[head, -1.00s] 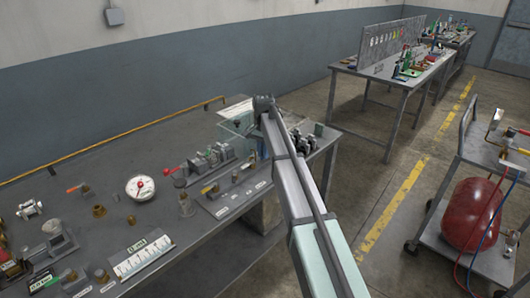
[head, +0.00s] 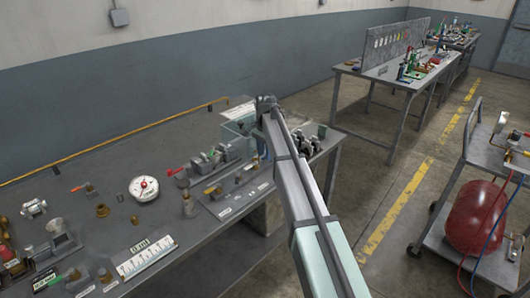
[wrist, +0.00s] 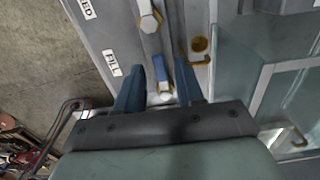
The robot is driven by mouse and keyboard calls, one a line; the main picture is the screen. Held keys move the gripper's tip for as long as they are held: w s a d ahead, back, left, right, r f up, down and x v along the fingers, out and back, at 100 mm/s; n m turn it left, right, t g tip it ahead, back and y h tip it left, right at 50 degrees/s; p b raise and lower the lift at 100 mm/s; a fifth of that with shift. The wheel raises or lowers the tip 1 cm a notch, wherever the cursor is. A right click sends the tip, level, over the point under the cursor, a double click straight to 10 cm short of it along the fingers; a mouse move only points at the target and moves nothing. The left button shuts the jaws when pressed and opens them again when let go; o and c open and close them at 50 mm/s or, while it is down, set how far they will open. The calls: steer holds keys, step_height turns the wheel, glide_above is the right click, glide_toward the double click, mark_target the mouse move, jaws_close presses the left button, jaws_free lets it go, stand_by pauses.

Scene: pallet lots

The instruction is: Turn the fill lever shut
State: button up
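In the wrist view, a valve lever with a blue handle (wrist: 160,69) lies beside the white label reading FILL (wrist: 111,62). My gripper (wrist: 160,67) has its two blue fingers apart, one on each side of this lever. Gaps show between the handle and both fingers, and no grip on it is visible. The lower end of the lever sits near the gripper's palm, by a pale metal and brass fitting.
A second valve (wrist: 150,20) lies just above the lever in the wrist view. A clear-walled tank (wrist: 288,85) stands close on the right; it also shows in the head view (head: 238,119). The grey bench (head: 70,172) carries a gauge (head: 143,188) and several fittings.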

stand_by(0.3)
steer(key=n, duration=0.2)
steer(key=s+d+n, duration=0.1)
steer(key=n, duration=0.2)
steer(key=shift+d, duration=0.2)
step_height(320, 180, up, 14)
steer(key=s+d+f+n, duration=0.2)
steer(key=s+f, duration=0.4)
steer(key=f, duration=0.4)
steer(key=s+d+f+n+h, duration=0.1)
steer(key=s+d+f, duration=0.3)
steer(key=s+f, duration=0.3)
steer(key=s+d+f+n+g, duration=0.1)
steer(key=s+d+f, duration=0.3)
steer(key=f, duration=1.1)
steer(key=shift+s+n, duration=0.8)
steer(key=shift+s, duration=0.95)
steer(key=shift+d, duration=0.1)
